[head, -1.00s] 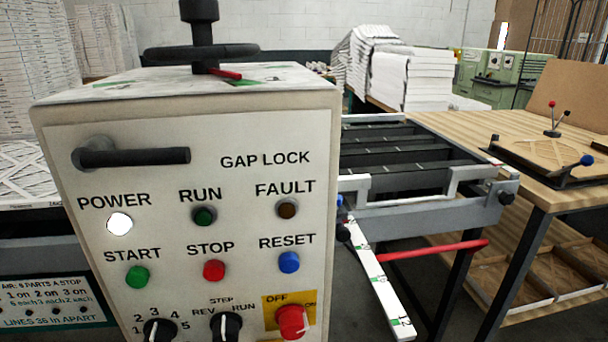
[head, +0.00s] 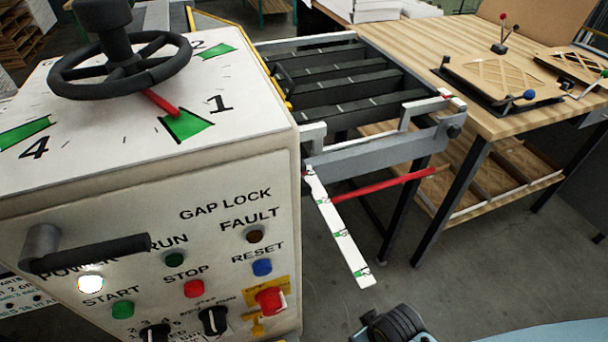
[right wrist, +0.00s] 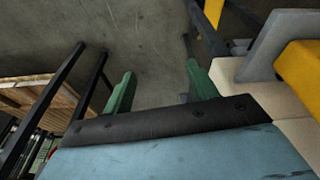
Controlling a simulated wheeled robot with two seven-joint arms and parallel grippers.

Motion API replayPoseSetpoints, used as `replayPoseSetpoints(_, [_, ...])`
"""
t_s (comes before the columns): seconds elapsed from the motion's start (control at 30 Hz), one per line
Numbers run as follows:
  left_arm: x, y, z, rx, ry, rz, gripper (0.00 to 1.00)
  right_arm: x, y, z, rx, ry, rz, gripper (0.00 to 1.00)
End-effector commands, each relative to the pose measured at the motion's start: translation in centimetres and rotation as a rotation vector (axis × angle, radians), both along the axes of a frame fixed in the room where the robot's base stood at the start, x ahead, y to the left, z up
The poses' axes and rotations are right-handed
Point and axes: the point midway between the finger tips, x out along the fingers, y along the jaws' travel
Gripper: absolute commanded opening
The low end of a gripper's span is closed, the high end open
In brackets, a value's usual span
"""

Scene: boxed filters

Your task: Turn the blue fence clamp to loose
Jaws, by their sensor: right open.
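I cannot make out a blue fence clamp for certain in the head view. The white fence rail with green marks (head: 338,228) slopes down from the right side of the control cabinet, and the spot at its upper end is partly hidden by the cabinet edge. A red lever (head: 385,185) sticks out beside that rail. In the right wrist view my right gripper (right wrist: 160,90) shows two green fingers, spread apart with nothing between them, over the grey floor. In the head view a dark part of my right arm shows at the bottom edge. My left gripper is not in view.
The control cabinet (head: 215,185) fills the left, with a black handwheel (head: 120,62) and a gap lock handle (head: 90,252). A blue RESET button (head: 262,267) is on its face. A wooden table at right holds a fixture with a blue knob (head: 528,95). Floor between is clear.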

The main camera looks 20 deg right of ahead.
Motion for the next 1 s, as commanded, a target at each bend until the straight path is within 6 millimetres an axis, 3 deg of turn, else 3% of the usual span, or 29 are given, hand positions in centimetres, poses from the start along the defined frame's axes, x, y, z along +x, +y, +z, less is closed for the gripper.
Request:
replayPoseSetpoints(0.03, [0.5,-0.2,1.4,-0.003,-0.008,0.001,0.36,0.3,0.1,3.2,0.004,-0.012,-0.002,0.58])
replayPoseSetpoints(0.1, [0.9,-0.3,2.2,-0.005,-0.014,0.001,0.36,0.6,0.2,6.1,0.007,-0.022,-0.005,0.58])
replayPoseSetpoints(0.37, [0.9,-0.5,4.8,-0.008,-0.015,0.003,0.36,1.1,0.5,15.7,0.016,-0.060,-0.012,0.58])
replayPoseSetpoints(0.43, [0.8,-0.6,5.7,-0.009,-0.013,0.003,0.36,2.3,0.9,18.6,0.025,-0.091,-0.014,0.58])
replayPoseSetpoints(0.77, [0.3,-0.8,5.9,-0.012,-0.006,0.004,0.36,10.9,2.8,21.0,0.062,-0.224,-0.037,0.58])
replayPoseSetpoints(1.0, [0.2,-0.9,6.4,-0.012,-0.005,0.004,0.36,21.3,4.1,25.4,0.085,-0.382,-0.072,0.58])
